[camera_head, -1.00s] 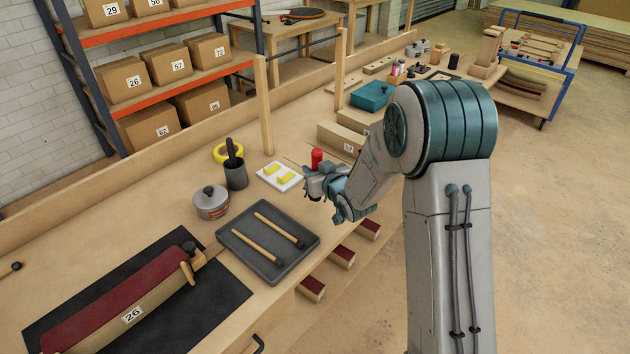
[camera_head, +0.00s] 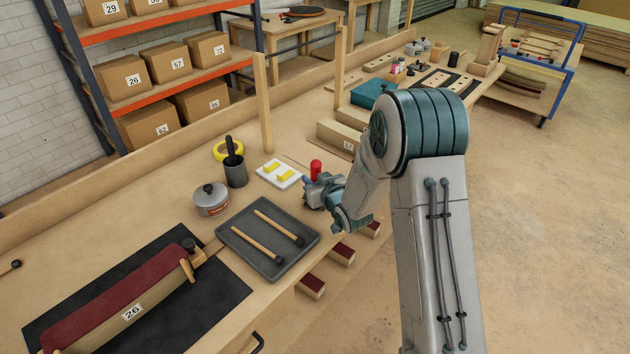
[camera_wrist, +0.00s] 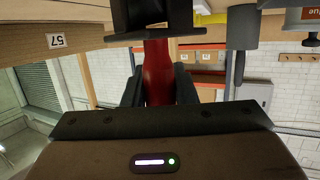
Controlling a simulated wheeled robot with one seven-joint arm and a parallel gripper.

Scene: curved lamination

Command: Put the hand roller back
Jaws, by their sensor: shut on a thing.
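The hand roller (camera_wrist: 158,72) has a red handle, which stands between the two dark fingers of my gripper (camera_wrist: 159,88) in the wrist view. A black part, apparently its roller end, shows at the top of that view. In the head view, the red handle (camera_head: 316,167) sticks up above my gripper (camera_head: 312,188), which is at the front edge of the workbench, right of the white pad with yellow pieces. My gripper is shut on the handle. The roller's lower end is hidden in the head view.
A dark tray (camera_head: 232,239) with two wooden-handled tools lies left of my gripper. A grey cup (camera_head: 236,175), a lidded can (camera_head: 210,200) and a white pad (camera_head: 266,175) stand behind it. Wooden blocks (camera_head: 346,139) and a teal box (camera_head: 370,93) are farther right.

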